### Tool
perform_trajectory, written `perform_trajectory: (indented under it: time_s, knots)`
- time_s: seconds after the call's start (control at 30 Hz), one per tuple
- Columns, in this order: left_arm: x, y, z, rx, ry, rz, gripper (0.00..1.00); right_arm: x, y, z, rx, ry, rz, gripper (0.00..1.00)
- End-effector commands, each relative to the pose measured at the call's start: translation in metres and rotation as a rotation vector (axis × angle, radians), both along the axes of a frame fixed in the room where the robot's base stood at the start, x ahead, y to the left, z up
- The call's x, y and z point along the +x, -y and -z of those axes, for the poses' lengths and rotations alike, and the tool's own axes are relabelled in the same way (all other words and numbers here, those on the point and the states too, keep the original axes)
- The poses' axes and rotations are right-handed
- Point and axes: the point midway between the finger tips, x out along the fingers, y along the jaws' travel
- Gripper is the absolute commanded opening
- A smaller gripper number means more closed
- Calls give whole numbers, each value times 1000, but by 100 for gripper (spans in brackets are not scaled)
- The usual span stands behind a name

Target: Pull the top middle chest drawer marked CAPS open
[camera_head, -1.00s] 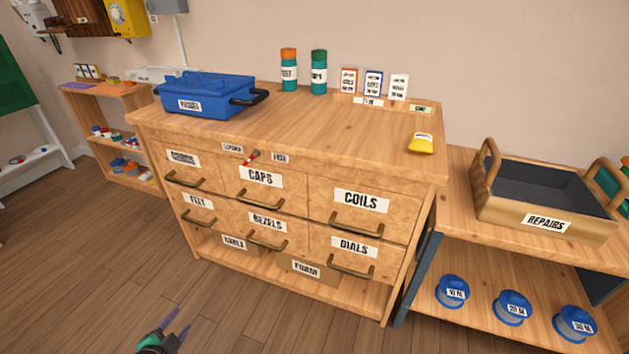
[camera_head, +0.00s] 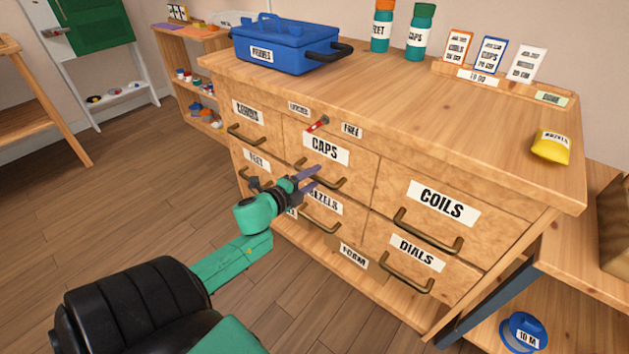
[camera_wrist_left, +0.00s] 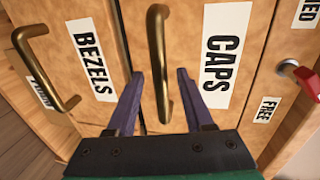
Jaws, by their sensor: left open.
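The top middle drawer marked CAPS (camera_head: 350,165) is closed in the wooden chest, with its label also large in the left wrist view (camera_wrist_left: 222,55). Its brass handle (camera_head: 322,181) is partly hidden by my gripper in the head view. My left gripper (camera_head: 312,181) is open in front of this drawer. In the left wrist view its two purple fingers (camera_wrist_left: 160,85) stand on either side of the CAPS handle (camera_wrist_left: 158,60), with gaps between. A small red lever (camera_head: 318,124) sits above the drawer between the LOCKED-side label and FREE (camera_head: 352,130). My right gripper is out of view.
The BEZELS drawer (camera_wrist_left: 85,65) and its handle (camera_wrist_left: 45,70) lie close beside my gripper. The COILS drawer (camera_head: 443,199) is to the right. A blue lidded box (camera_head: 285,45) and a yellow packet (camera_head: 551,147) sit on top. The floor at left is clear.

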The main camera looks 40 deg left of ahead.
Motion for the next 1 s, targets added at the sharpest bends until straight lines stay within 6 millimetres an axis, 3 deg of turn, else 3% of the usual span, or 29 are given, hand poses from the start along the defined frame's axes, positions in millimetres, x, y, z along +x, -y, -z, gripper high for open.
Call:
perform_trajectory:
  time_s: [0.1,0.33,0.47,0.5,1.0]
  knots:
    - [9,0,2,2,0,0,52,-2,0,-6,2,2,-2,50]
    - [10,-1,2,1,-1,-1,52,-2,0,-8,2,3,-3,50]
    - [10,-1,2,1,-1,-1,2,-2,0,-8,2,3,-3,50]
    - [10,-1,2,1,-1,-1,0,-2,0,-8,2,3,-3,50]
    - [10,0,2,0,-1,-1,0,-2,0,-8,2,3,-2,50]
